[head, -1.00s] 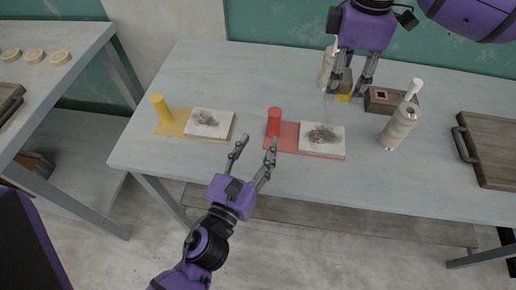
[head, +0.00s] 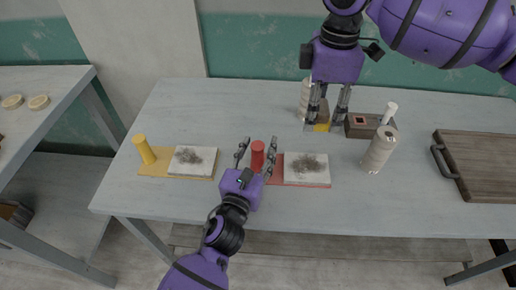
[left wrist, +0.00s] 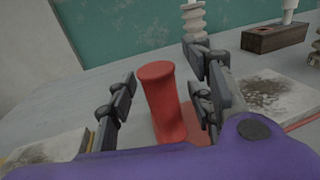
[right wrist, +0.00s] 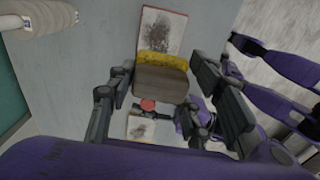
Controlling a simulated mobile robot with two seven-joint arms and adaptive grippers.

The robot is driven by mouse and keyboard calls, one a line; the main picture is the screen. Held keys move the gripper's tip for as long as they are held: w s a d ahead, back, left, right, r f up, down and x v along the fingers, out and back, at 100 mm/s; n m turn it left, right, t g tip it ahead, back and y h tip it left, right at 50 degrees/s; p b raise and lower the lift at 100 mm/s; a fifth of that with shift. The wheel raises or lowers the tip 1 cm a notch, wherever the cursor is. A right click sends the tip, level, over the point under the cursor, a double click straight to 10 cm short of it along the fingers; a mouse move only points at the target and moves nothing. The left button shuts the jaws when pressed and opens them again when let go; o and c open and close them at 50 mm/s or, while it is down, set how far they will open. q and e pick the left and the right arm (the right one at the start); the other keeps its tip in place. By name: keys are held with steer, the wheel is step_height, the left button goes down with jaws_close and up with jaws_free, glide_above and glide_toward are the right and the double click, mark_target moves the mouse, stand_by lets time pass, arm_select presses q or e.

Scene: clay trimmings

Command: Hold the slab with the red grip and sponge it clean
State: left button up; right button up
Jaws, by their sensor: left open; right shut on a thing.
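The red grip (head: 257,156) stands upright on the red base (head: 275,178) beside the pale slab (head: 307,167), which has a dark smear of clay. My left gripper (head: 256,150) is open, its fingers on either side of the red grip; the left wrist view also shows the grip (left wrist: 162,100) between them with gaps. My right gripper (head: 328,110) is shut on a wood-backed yellow sponge (right wrist: 160,70) at the back of the table. The sponge's yellow face (head: 320,127) also shows in the head view.
A second smeared slab (head: 192,161) lies on a yellow base with a yellow grip (head: 144,150) to the left. A ribbed bottle (head: 379,150), a wooden block (head: 365,128) and a dark board (head: 485,165) are to the right. Another ribbed bottle (head: 304,95) stands behind the sponge.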

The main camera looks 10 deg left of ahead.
arm_select(q)
steer(key=shift+c, duration=0.5)
jaws_close()
stand_by(0.4)
